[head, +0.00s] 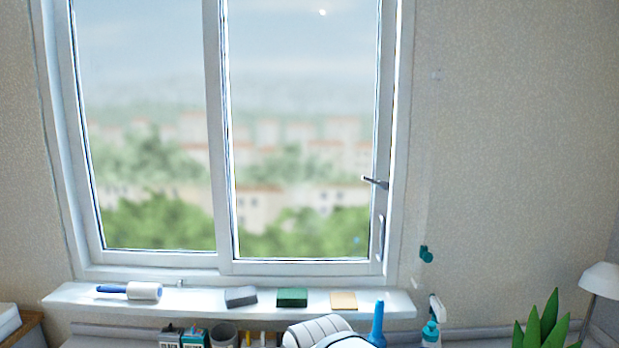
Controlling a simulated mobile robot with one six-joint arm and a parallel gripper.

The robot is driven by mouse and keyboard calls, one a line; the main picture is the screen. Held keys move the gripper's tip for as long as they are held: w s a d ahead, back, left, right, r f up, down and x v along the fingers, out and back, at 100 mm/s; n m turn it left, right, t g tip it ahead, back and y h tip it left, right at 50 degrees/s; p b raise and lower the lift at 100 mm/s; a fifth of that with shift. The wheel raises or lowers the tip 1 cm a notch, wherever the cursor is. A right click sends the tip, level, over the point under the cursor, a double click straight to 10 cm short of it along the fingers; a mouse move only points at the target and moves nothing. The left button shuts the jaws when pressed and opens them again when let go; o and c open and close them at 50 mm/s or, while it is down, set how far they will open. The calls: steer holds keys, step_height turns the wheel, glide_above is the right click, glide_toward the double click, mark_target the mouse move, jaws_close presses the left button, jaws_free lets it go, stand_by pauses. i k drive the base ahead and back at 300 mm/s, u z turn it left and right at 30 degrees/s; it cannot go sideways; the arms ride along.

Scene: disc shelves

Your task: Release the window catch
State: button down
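The window (212,150) fills the upper left and middle of the head view, with two panes split by a white upright. Its catch, a small grey lever handle (375,183), sits on the right frame of the right pane. The lever lies nearly level and points left over the glass. A slim upright pull (380,238) is on the same frame below it. The right pane looks closed against its frame.
The white sill (210,301) holds a lint roller (130,291), a grey block (241,296), a green block (292,297) and a tan block (343,300). Below stand a spray bottle (431,330), a blue object (377,322) and a plant (540,325). Wall right of the window is mostly bare.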

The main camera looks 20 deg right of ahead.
mark_target(380, 183)
steer(key=u, duration=0.05)
steer(key=k, duration=0.9)
steer(key=z, duration=0.85)
steer(key=i, duration=0.65)
steer(key=u, duration=0.35)
